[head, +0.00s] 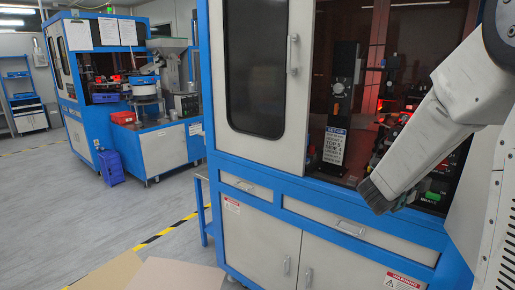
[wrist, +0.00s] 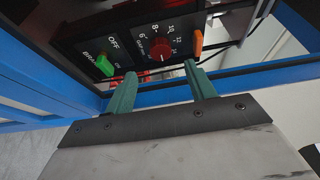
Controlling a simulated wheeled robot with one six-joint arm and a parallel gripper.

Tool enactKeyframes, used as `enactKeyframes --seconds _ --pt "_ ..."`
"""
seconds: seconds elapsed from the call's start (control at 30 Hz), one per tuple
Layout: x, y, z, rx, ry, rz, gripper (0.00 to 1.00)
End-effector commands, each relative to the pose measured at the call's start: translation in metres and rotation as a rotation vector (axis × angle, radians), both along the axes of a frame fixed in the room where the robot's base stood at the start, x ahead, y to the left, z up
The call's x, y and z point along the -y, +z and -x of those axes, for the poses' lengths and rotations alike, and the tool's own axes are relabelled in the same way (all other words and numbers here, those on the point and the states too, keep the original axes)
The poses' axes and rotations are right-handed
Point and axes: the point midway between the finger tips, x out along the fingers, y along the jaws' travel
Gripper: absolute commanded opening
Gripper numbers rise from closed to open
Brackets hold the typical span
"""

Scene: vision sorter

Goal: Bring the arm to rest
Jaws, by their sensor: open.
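My gripper (wrist: 160,80) shows in the wrist view as two green fingers set apart, with nothing between them. The fingertips are just short of a dark control panel (wrist: 125,50) with a red dial knob (wrist: 161,51), a green switch (wrist: 104,65) and an orange switch (wrist: 198,43). I cannot tell whether the fingers touch the panel. In the head view my pale arm reaches down from the right, in front of the machine's open bay, and its end hides most of the fingers.
The blue and white machine (head: 265,185) stands close in front, its window door (head: 258,65) on the left. A second machine (head: 150,150) stands further back left, with a blue bin (head: 110,168) on the floor. Open floor (head: 60,215) with striped tape lies at the left.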

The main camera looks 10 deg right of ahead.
Motion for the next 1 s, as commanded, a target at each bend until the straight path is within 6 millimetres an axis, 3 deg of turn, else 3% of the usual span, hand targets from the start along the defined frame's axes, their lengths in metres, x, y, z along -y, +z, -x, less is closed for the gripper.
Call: enactKeyframes --seconds 0.17,0.27,0.4,0.53,0.67,0.8,0.9,1.0 --pt "-0.011 -0.030 -0.021 -0.169 0.129 -0.085 0.55" --pt "-0.035 -0.062 -0.042 -0.351 0.320 -0.165 0.55" --pt "-0.093 -0.085 -0.059 -0.612 0.657 -0.224 0.55" --pt "-0.159 -0.094 -0.050 -0.854 0.985 -0.216 0.55" --pt "-0.221 -0.093 -0.014 -1.099 1.301 -0.164 0.55" --pt "-0.272 -0.084 0.050 -1.382 1.621 -0.059 0.55" --pt "-0.294 -0.073 0.108 -1.596 1.816 0.035 0.55" --pt "-0.303 -0.057 0.169 -1.811 1.961 0.134 0.55"
